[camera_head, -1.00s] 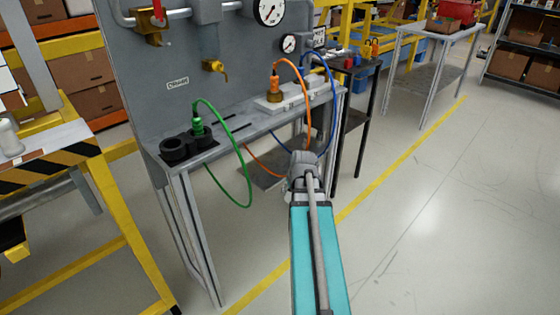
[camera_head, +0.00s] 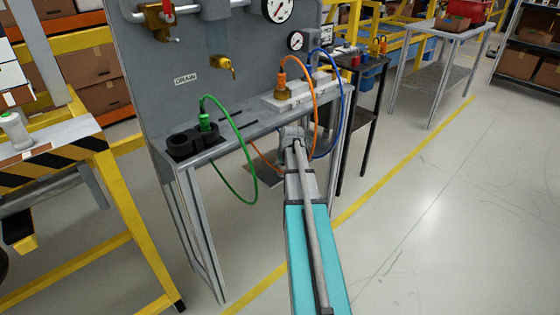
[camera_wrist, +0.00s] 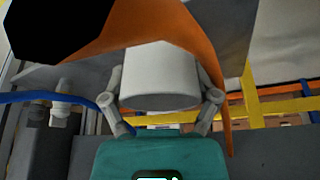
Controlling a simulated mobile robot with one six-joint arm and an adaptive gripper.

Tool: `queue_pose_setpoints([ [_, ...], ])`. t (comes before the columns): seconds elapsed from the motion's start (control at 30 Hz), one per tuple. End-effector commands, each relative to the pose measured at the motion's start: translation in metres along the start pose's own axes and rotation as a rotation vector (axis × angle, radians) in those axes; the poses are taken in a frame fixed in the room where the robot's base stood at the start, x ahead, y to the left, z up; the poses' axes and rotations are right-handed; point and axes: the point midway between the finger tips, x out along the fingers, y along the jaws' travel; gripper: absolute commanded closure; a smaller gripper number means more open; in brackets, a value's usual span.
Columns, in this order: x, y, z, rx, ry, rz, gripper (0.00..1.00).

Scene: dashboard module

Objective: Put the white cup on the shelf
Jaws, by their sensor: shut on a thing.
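The white cup (camera_wrist: 160,75) is held between the two grey fingers of my gripper (camera_wrist: 162,92) in the wrist view, with a finger against each side. The cup and the fingers are not clear in the head view, where my own arm covers them. The end of my arm reaches the front edge of the grey ledge (camera_head: 240,132) below the panel, beside the orange hose. I cannot tell which surface the task calls the shelf.
An orange hose (camera_head: 314,105) and a blue hose (camera_head: 341,112) loop close around my arm's end. The orange hose (camera_wrist: 205,45) crosses close by the cup in the wrist view. A green hose (camera_head: 240,160) hangs at left with black cup-like holders (camera_head: 181,146). Floor at right is clear.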

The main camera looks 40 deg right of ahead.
Motion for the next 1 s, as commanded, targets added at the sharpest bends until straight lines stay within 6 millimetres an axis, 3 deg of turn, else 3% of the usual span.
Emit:
queue_pose_setpoints([
  [0.33, 0.002, -0.001, -0.004, -0.001, 0.000, 0.000, 0.62],
  [0.67, 0.017, -0.001, -0.040, -0.001, 0.000, -0.001, 0.62],
  [1.0, 0.020, -0.002, -0.033, -0.001, 0.000, -0.001, 0.62],
])
